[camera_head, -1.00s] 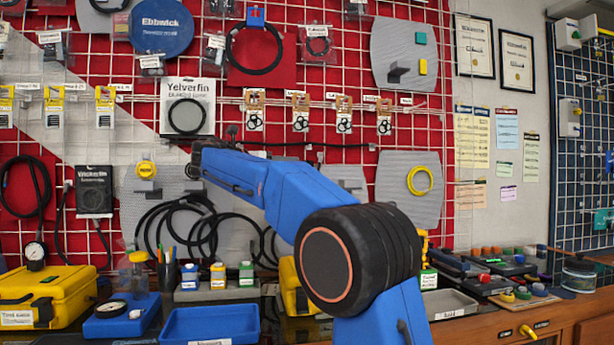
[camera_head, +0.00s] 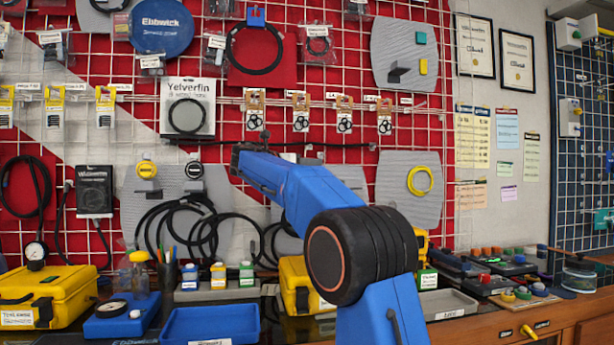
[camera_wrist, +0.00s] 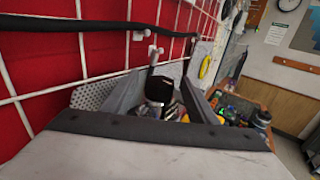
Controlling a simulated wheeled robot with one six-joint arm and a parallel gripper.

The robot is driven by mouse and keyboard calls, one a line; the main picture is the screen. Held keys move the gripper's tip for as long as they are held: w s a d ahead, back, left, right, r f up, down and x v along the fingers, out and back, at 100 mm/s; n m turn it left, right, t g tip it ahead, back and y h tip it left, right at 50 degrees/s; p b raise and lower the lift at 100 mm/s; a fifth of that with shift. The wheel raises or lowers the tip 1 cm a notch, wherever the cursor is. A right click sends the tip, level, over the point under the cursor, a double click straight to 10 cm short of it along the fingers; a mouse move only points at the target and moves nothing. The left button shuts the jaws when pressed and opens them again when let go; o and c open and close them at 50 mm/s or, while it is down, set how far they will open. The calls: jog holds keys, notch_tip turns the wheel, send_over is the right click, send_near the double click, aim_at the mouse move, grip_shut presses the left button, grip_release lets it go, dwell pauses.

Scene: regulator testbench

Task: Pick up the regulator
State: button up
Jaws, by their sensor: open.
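My gripper (camera_wrist: 176,92) is open in the wrist view, with its two dark fingers apart close to the red wall grid. A dark rounded thing with a pale rim (camera_wrist: 158,90) shows between the fingers; I cannot tell if it is the regulator or if it touches them. My arm's far end is right of the black piece, and my gripper is not clear there.
The red wall panel carries a white wire grid (camera_head: 270,105) with hooks and hanging packs. A black hose (camera_wrist: 90,24) runs along the grid. Below stand a yellow case (camera_head: 45,292), a blue tray (camera_head: 210,324) and small bottles. My arm hides part of the wall.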

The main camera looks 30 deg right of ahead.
jog(key=shift+d, duration=0.25)
grip_shut()
jog(key=shift+r, duration=0.2)
